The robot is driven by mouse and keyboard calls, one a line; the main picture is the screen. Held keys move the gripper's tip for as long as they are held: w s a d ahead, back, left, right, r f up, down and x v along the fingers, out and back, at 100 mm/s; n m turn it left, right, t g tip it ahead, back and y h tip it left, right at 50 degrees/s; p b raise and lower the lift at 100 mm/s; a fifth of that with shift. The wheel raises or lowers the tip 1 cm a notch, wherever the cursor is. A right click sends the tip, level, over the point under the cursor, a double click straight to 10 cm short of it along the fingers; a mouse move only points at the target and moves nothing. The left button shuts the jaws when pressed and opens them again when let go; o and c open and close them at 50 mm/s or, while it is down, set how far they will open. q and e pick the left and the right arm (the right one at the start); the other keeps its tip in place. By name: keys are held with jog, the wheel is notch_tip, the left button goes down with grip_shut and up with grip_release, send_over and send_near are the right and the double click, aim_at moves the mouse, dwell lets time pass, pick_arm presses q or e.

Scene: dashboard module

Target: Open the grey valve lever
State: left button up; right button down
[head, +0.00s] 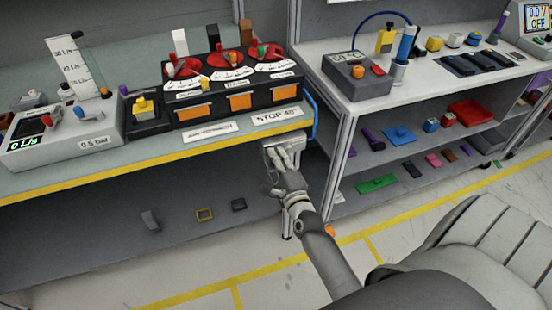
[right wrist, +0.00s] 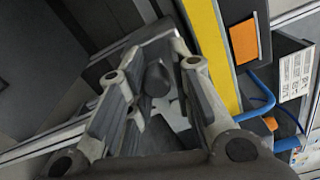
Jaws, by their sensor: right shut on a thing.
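My right gripper (head: 279,158) is at the front edge of the bench, below the STOP label. It also shows in the right wrist view (right wrist: 158,60), its two fingers on either side of a dark grey rounded part (right wrist: 157,80) and closed on it. The fingers and the steep angle hide much of this part, so I cannot tell if it is the grey valve lever. A light grey housing (head: 268,142) sits behind the fingers at the bench edge. My left gripper is not in view.
A flow module (head: 95,132) reading 0 L/s, with small coloured levers, stands at the left. A black panel (head: 215,119) with red dials and orange buttons is beside it. A blue pipe (right wrist: 261,96) runs near the gripper. A post (head: 340,150) stands close on the right.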

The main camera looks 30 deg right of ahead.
jog(key=shift+s+a+f+n, duration=0.15)
jog(key=shift+f+n, duration=0.15)
jog(key=shift+f, duration=0.3)
jog(key=s+d+f+n+p, duration=0.1)
jog(key=d+f+n+p, duration=0.2)
jog(key=n, duration=1.3)
jog(key=shift+d+f+n, duration=0.4)
jog(key=shift+d+f, duration=0.3)
jog(key=shift+d, duration=0.4)
jog(key=shift+s, duration=0.1)
jog(key=shift+d, duration=0.1)
jog(key=c, duration=1.7)
grip_release()
jog(key=o, duration=0.4)
jog(key=shift+d+r, duration=0.1)
jog(key=shift+d, duration=0.1)
jog(key=shift+c, duration=0.2)
jog(key=shift+a, duration=0.1)
